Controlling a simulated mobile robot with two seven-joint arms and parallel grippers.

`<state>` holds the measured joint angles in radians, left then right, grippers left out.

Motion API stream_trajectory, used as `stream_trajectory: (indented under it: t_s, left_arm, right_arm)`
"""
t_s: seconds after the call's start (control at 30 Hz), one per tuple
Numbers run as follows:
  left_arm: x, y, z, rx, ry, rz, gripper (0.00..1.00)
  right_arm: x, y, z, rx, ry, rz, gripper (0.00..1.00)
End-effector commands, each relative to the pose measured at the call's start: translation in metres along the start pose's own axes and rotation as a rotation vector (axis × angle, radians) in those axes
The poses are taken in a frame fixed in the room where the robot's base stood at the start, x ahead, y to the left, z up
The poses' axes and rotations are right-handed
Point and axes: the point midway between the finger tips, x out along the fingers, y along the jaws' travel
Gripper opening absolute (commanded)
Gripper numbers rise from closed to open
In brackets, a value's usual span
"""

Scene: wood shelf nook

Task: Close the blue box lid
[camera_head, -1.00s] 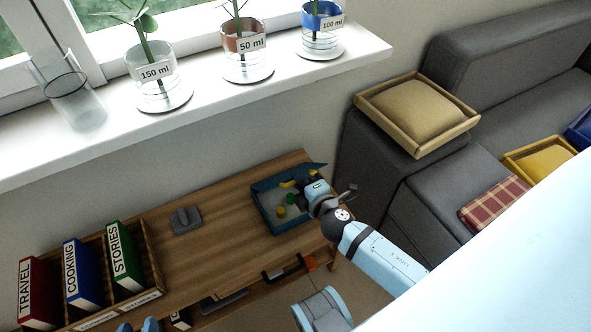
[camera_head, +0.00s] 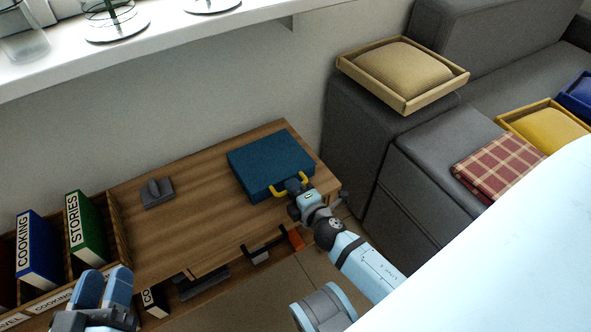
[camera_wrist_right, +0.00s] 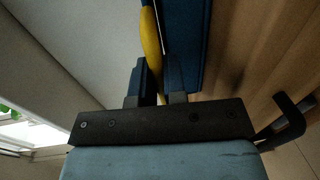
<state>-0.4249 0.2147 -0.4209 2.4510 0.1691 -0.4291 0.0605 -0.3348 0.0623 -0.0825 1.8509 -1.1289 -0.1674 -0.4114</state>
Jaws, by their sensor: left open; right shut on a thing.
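The blue box (camera_head: 268,162) sits on the right part of the wooden table, its lid down over it. It has a yellow handle (camera_head: 303,181) on its front right side. My right gripper (camera_head: 293,184) is at that handle. In the right wrist view the right gripper (camera_wrist_right: 155,92) is shut on the yellow handle (camera_wrist_right: 151,45), with the blue box (camera_wrist_right: 188,40) close alongside. My left gripper (camera_head: 103,290) is at the lower left of the head view, open, in front of the binders and apart from the box. The inside of the box is hidden.
A wooden rack (camera_head: 118,217) with a blue binder (camera_head: 38,248) and a green binder (camera_head: 86,226) stands at the table's left. A grey object (camera_head: 154,193) lies on the table (camera_head: 205,215), whose middle is clear. A grey sofa (camera_head: 365,150) borders the right.

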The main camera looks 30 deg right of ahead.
Motion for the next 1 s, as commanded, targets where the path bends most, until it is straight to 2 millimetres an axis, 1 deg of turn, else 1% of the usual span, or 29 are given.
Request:
stream_trajectory:
  t_s: [0.03,0.2,0.67,0.7,0.77,0.8,1.0]
  left_arm:
    - [0.000,-0.001,0.007,0.000,-0.015,0.002,0.43]
    - [0.001,-0.002,0.016,-0.001,-0.050,0.005,0.43]
    - [0.000,-0.003,0.019,-0.001,-0.065,0.007,0.43]
    - [0.000,-0.003,0.019,-0.001,-0.065,0.006,0.43]
    - [0.000,-0.003,0.019,-0.001,-0.066,0.006,0.43]
    - [0.000,-0.003,0.020,-0.001,-0.066,0.006,0.43]
    - [0.000,-0.003,0.020,-0.002,-0.066,0.006,0.43]
  right_arm:
    - [0.002,-0.007,0.001,-0.003,-0.003,-0.001,0.00]
    - [0.004,-0.013,0.001,-0.003,-0.003,-0.001,0.00]
    - [0.005,-0.015,0.001,-0.005,-0.004,-0.003,0.00]
    - [0.005,-0.016,0.001,-0.005,-0.004,-0.003,0.14]
    - [0.005,-0.016,0.001,-0.005,-0.004,-0.003,0.28]
    - [0.005,-0.015,0.001,-0.004,-0.003,-0.003,0.36]
    - [0.005,-0.015,0.001,-0.002,-0.002,-0.001,0.36]
